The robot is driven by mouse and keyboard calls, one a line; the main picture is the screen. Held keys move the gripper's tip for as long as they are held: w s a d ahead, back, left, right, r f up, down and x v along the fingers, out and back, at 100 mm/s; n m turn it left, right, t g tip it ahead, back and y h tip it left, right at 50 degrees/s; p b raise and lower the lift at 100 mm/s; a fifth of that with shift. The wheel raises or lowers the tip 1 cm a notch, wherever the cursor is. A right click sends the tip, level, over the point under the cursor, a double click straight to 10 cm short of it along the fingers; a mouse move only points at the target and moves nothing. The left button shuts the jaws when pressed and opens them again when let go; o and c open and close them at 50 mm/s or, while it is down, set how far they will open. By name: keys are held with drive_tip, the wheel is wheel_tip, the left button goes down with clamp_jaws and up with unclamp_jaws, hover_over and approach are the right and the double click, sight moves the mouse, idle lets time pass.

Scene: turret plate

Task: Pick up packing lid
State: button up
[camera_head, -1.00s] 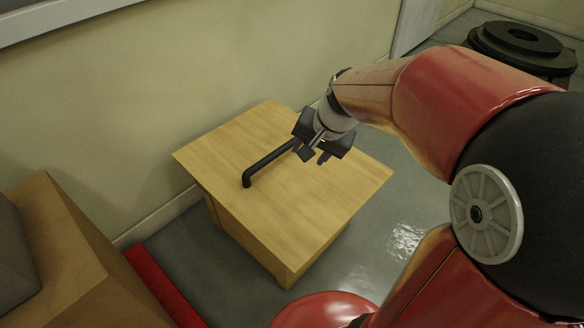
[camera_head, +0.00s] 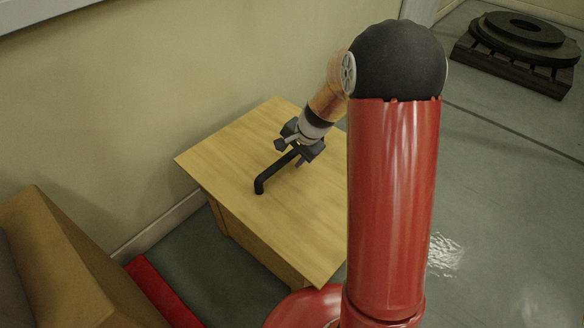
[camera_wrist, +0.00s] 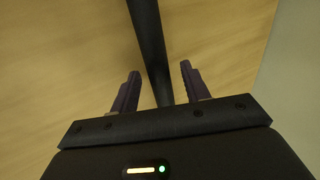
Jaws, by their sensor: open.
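The packing lid (camera_head: 235,150) appears to be the flat, light wooden top of a box beside the wall. A black bar (camera_head: 275,171) runs across it, with a bent-down near end; its far end is hidden by my gripper. My gripper (camera_head: 292,154) is over the top, at the bar's far part. In the wrist view my gripper (camera_wrist: 160,70) is open, with one purple-grey finger on each side of the bar (camera_wrist: 148,30). I see gaps between fingers and bar; their height relative to it is hard to tell.
A pale wall (camera_head: 120,110) stands close behind the box. A brown box (camera_head: 65,270) and a red strip (camera_head: 160,290) are at the lower left. Round black plates (camera_head: 520,30) rest on a dark pallet (camera_head: 508,70) at the far right. Grey floor between is clear.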

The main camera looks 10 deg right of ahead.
drive_tip(key=shift+w+f, duration=0.15)
drive_tip(key=shift+f, duration=0.1)
clamp_jaws()
idle(1.2)
drive_tip(key=shift+w+r, duration=0.1)
drive_tip(key=shift+r, duration=0.05)
